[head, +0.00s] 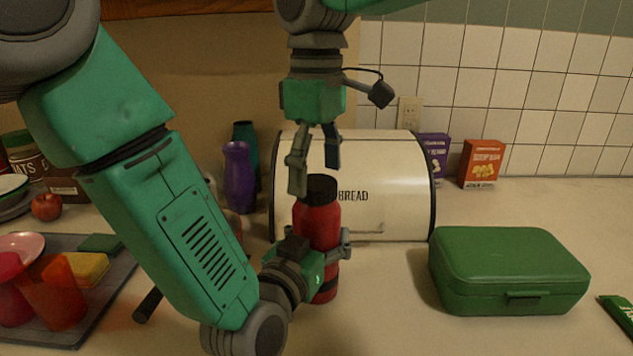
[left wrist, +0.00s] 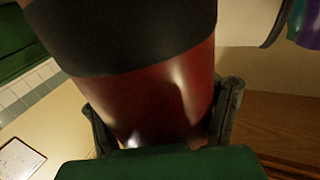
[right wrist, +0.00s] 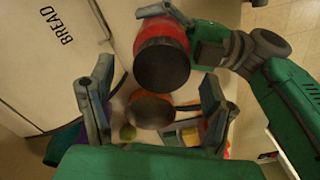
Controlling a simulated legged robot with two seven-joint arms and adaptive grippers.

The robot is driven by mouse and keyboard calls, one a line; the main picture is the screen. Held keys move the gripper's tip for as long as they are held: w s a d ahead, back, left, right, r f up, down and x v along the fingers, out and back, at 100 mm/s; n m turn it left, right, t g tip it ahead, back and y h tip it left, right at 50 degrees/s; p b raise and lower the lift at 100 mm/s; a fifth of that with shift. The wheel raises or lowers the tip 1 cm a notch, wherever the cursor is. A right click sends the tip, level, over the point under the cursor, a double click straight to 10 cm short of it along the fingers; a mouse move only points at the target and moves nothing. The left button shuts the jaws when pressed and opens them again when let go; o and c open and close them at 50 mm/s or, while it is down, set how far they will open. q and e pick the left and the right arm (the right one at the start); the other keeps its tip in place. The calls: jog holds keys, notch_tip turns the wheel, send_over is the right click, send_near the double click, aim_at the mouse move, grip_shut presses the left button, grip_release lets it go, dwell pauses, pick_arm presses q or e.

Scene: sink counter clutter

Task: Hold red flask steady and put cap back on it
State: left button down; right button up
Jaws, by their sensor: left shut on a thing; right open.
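The red flask (head: 317,228) stands upright on the counter in front of the bread box, its body also in the left wrist view (left wrist: 165,100). A black cap (head: 321,188) is on its top; I cannot tell how firmly it sits. In the right wrist view the cap (right wrist: 162,63) shows as a dark round disc. My left gripper (head: 341,247) is shut around the flask's body. My right gripper (head: 315,178) points down just above and behind the cap, its fingers apart and empty; they also show in the right wrist view (right wrist: 155,102).
The cream bread box (head: 385,180) stands close behind the flask. A green lunch box (head: 510,270) is at right. A purple bottle (head: 239,178) stands at left. A grey tray (head: 110,300) holds cups and a sponge. Counter between flask and lunch box is clear.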

notch_tip(320, 180, up, 10)
dwell(0.3)
jog(key=shift+f, duration=0.1)
pick_arm(q)
jog(key=shift+c, duration=0.7)
grip_release()
pick_arm(e)
jog(key=shift+w, duration=0.1)
pick_arm(q)
jog(key=v, duration=1.2)
jog(key=shift+f, duration=0.15)
